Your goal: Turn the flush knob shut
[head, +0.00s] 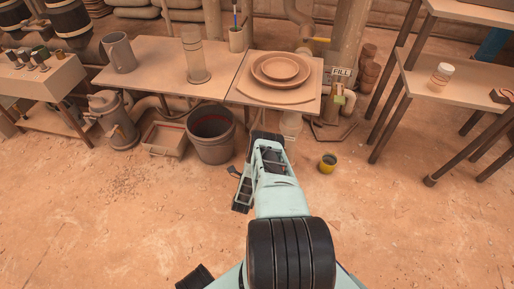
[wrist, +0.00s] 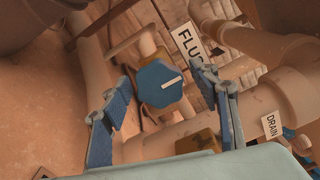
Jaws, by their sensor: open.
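The flush knob (wrist: 160,84) is a blue, many-sided knob with a white pointer line, on a brass-coloured valve body in the wrist view. The line points right and slightly up. A white sign (wrist: 188,45) reading "FLU", partly hidden by a finger, is just beyond it. My gripper (wrist: 160,78) is open, with one blue-grey finger on each side of the knob. A gap shows on both sides; I cannot tell how deep the knob sits between the fingertips. In the head view I cannot make out the knob or my fingertips.
A DRAIN sign (wrist: 270,127) and thick pipes (wrist: 285,90) are at the right in the wrist view.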

